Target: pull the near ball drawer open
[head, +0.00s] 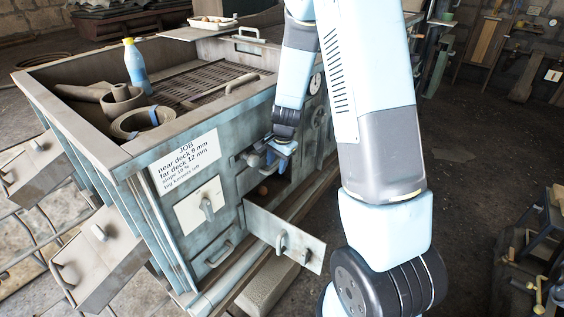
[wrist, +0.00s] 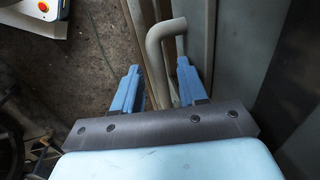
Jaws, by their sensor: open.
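A drawer (head: 284,237) stands out from the front of the blue-grey machine box, with a grey handle on its face. A small brown ball (head: 263,190) shows in the opening behind it. My gripper (head: 282,158) is above this drawer, close to the machine front, beside a grey fitting (head: 254,159). In the wrist view my gripper (wrist: 156,88) is open, with its two blue fingers apart. A grey bent bar (wrist: 163,45) runs between and beyond the fingers; I cannot tell whether they touch it. The frames do not show which drawer is the near ball drawer.
A panel with a handle (head: 203,207) and a lower handle (head: 219,254) are left of the open drawer. Two handled boxes (head: 98,258) stick out at the left.

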